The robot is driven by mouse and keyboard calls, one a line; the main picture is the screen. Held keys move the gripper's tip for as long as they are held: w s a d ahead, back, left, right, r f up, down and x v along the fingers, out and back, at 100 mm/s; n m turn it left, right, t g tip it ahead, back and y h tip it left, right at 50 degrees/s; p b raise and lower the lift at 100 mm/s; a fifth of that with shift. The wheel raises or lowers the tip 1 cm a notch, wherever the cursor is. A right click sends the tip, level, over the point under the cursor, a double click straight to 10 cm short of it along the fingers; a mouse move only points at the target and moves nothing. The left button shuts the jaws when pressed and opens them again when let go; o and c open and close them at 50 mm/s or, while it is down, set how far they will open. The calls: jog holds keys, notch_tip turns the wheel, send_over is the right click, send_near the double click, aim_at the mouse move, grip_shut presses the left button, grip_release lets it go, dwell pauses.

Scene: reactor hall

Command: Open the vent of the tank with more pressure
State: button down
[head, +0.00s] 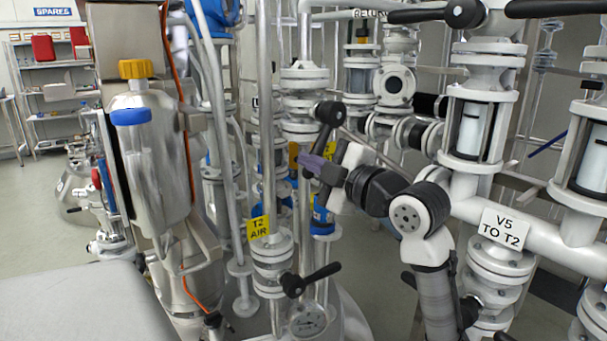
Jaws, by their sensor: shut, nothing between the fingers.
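A yellow label reading "T2 AIR" (259,227) hangs on a vertical pipe left of centre. Below it, a round gauge (308,320) faces up near the bottom edge; its reading is too small to tell. A black lever handle (318,279) sits on the valve just above the gauge. Part of a pale tank top (348,318) shows beneath; the rest is cut off. A second black lever (328,116) is on the pipe higher up. My gripper (308,163) is shut and empty, just below that lever; I cannot tell whether they touch.
Pipes and flanges crowd the middle and right. A sign reading "V5 TO T2" (502,228) hangs on a thick white pipe. A steel cylinder with a yellow cap (136,69) stands at left. Shelves (55,85) stand far back left, with open floor (40,210) before them.

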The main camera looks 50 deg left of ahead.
jog(key=shift+w+d+f+n+b, duration=0.1)
jog(key=shift+w+f+n+b, duration=0.3)
jog(key=shift+w+n, duration=0.25)
jog(key=shift+w+d+f+n+b, duration=0.1)
jog(key=shift+w+f+n+b, duration=0.15)
jog(key=shift+w+n+b, duration=0.45)
jog(key=shift+w+f+n+b, duration=0.15)
jog(key=shift+w+f+n, duration=0.2)
jog(key=shift+w, duration=0.7)
